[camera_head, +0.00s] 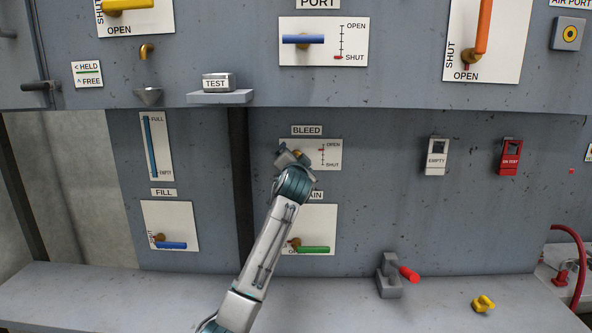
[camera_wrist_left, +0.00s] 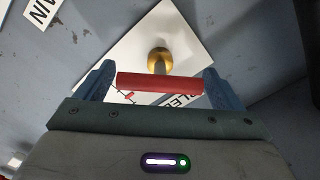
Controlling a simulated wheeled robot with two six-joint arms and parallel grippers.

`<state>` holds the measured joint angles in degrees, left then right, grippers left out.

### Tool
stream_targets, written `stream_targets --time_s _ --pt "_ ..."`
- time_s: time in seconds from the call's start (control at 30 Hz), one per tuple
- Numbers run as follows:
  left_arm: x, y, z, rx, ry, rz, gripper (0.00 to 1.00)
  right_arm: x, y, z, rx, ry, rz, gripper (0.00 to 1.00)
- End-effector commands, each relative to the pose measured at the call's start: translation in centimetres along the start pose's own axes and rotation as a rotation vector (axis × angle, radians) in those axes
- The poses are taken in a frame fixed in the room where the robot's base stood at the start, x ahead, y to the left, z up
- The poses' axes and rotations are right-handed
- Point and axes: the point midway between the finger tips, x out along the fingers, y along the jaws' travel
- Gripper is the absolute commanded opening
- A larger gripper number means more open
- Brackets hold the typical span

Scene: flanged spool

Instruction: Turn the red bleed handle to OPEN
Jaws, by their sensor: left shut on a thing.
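The bleed plate (camera_head: 326,161) is on the wall under a BLEED label, with a scale marked OPEN at the top and SHUT at the bottom. A small red mark on the scale appears nearer the OPEN end. My left gripper (camera_head: 292,155) is at the plate's left side and hides most of the valve. In the left wrist view, the red bleed handle (camera_wrist_left: 160,83) is a bar lying crosswise between the two blue fingers of my left gripper (camera_wrist_left: 160,84). Its brass hub (camera_wrist_left: 158,58) is just beyond it. My right gripper is not in view.
A drain plate with a green handle (camera_head: 314,249) sits just below, partly behind my arm. A blue fill handle (camera_head: 172,245) is to the left. A grey block with a red rod (camera_head: 388,277) and a yellow piece (camera_head: 483,303) lie on the bench. An overhanging panel (camera_head: 420,85) is above.

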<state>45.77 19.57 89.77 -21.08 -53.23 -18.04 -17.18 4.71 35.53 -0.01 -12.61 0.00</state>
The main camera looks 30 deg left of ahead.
Motion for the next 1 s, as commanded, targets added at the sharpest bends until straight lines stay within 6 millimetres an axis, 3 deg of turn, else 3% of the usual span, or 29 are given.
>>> stream_targets --time_s 0.03,0.5,1.0 --pt "0.0 0.5 0.5 -0.045 -0.003 0.003 0.66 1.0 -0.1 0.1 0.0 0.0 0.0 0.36" --pt "0.0 0.6 0.5 -0.48 -0.004 0.003 0.66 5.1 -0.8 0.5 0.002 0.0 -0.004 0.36" --pt "0.0 0.5 0.3 -0.763 -0.007 0.004 0.66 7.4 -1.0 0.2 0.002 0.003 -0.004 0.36"
